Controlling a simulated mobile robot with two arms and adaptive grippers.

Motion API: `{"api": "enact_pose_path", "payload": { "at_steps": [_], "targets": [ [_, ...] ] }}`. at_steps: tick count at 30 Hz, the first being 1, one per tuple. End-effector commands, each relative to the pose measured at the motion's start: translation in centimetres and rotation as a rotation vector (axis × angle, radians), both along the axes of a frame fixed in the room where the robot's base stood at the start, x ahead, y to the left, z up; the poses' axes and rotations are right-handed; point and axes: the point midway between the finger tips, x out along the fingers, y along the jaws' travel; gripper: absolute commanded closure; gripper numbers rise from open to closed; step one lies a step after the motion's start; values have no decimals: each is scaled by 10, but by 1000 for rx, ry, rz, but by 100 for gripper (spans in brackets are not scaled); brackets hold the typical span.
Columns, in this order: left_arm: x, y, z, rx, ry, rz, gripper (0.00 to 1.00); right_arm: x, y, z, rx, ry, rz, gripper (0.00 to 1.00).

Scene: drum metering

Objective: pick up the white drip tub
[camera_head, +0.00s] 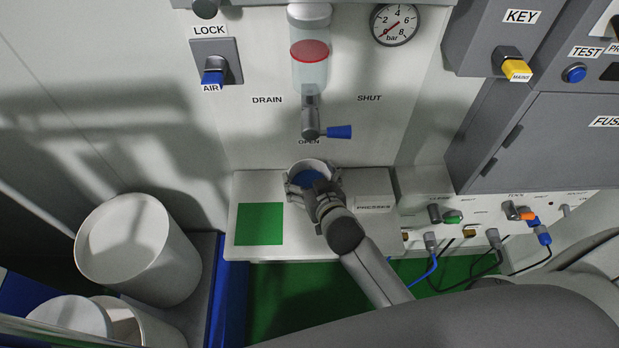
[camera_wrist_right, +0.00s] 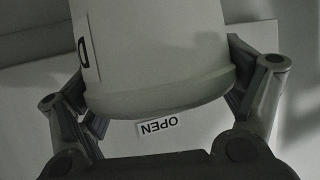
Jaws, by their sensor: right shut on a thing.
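The white drip tub (camera_head: 311,164) is small and round, with blue showing inside it. In the head view it is at the shelf below the drain valve. My right gripper (camera_head: 314,181) comes from the front and is shut around the tub's sides. In the right wrist view the pale wall of the tub (camera_wrist_right: 155,50) stands between the two fingers. I cannot tell whether its base touches the shelf. My left gripper is not in view.
The valve with its blue handle (camera_head: 339,132) hangs just above the tub. A green square (camera_head: 260,224) marks bare shelf at left. A large white drum (camera_head: 137,250) stands further left. Blue and black cables (camera_head: 433,268) hang from the right panel.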

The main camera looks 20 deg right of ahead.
Motion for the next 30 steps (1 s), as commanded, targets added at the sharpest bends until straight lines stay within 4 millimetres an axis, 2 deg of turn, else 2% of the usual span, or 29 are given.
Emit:
{"api": "enact_pose_path", "payload": {
  "at_steps": [11, 13, 30],
  "targets": [
    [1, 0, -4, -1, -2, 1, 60, 1, 0, 63, 1, -8, 1, 40],
    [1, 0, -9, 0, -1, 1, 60, -13, 4, 58, 2, 2, 2, 40],
    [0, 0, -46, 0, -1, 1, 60, -137, 39, 58, 3, 2, -2, 40]
  ]
}}
